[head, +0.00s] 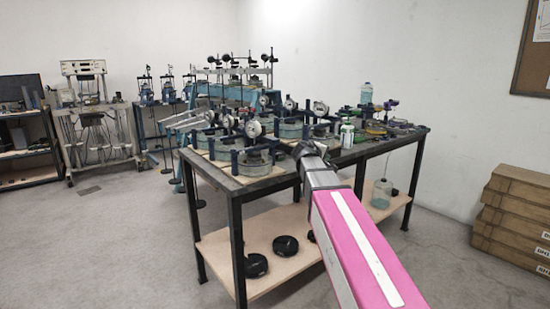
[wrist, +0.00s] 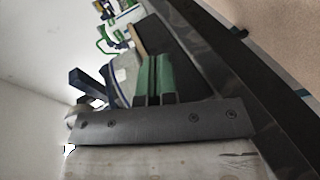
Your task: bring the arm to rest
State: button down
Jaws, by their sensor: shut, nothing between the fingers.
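My arm (head: 358,240), pink with a white stripe, reaches from the lower right up to the near edge of the workbench. My gripper (head: 303,150) is at its far end, small and dark, in front of the bench top and the instruments there. In the wrist view, two green fingers of my gripper (wrist: 155,60) lie side by side, closed together with nothing between them. They extend from a dark bolted bar. Whether the gripper touches the bench or any instrument cannot be told.
The workbench (head: 232,187) carries several instruments with round dials (head: 253,128). Black round weights (head: 285,245) lie on its lower shelf (head: 220,248). Stacked brown boxes (head: 512,215) stand at the right wall. More apparatus (head: 90,110) stands at the back left.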

jog(key=s+f+m+g+y, duration=0.1)
jog(key=s+f+g, duration=0.15)
jog(key=f, duration=0.45)
jog(key=s+f+m+g+y, duration=0.1)
jog(key=s+f, duration=0.3)
jog(key=f, duration=0.4)
jog(key=s+a+f+m+g+y, duration=0.2)
jog(key=s+f+g+y, duration=0.1)
jog(key=s+f, duration=0.7)
jog(key=s+a+f+m+g+y, duration=0.2)
jog(key=s+f+m+g+y, duration=0.1)
jog(key=s+f, duration=0.8)
jog(key=shift+s+a+f+m+g+y, duration=0.15)
jog(key=shift+s+f+m+g+y, duration=0.25)
jog(key=shift+f+y, duration=0.35)
jog(key=shift+w, duration=0.15)
